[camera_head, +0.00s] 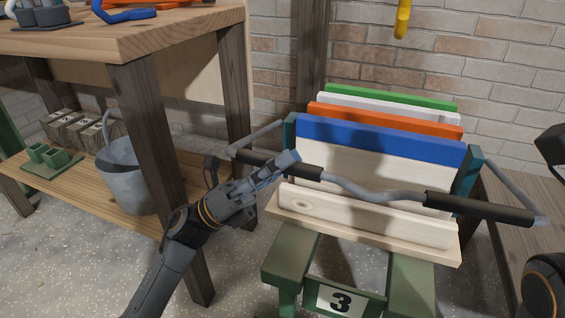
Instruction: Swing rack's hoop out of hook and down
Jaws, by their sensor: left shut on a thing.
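The rack (365,238) is a pale wooden holder with teal side brackets. It holds upright boards with blue, orange, white and green top edges. Its hoop (372,194) is a grey bar with two black sleeves, running across the front of the boards, with side arms going back to the brackets. My left gripper (286,168) is shut on the hoop at its left black sleeve. I cannot make out the hook for sure; a yellow piece (402,18) hangs at the top, apart from the hoop.
The rack stands on a green stand (290,262) marked 3. A wooden workbench (150,35) is at left, its leg close to my left arm. A metal bucket (122,175) and small blocks sit on its lower shelf. A brick wall (500,60) is behind.

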